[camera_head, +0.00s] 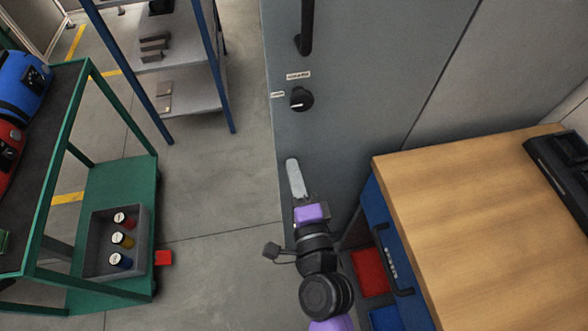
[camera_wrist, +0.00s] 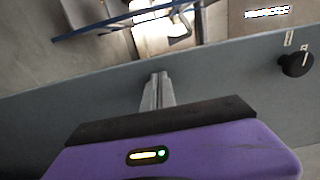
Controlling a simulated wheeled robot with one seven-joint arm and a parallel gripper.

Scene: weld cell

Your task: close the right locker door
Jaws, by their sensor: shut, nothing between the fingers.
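The grey locker door (camera_head: 345,95) stands upright in the middle of the head view, with a black handle (camera_head: 305,28) and a round black knob (camera_head: 301,98) near its left edge. I cannot tell how far it stands open. My gripper (camera_head: 292,162) is shut and empty, low in front of the door's left edge and below the knob. In the wrist view the closed fingertips (camera_wrist: 160,76) overlap the edge of the grey door (camera_wrist: 225,75), with the knob (camera_wrist: 296,65) to the right. Whether they touch the door is unclear.
A wooden-topped workbench (camera_head: 465,215) with blue drawers stands close on the right. A green cart (camera_head: 120,190) carrying a grey bin (camera_head: 91,258) is at left. A blue-posted shelf rack (camera_head: 185,92) stands behind.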

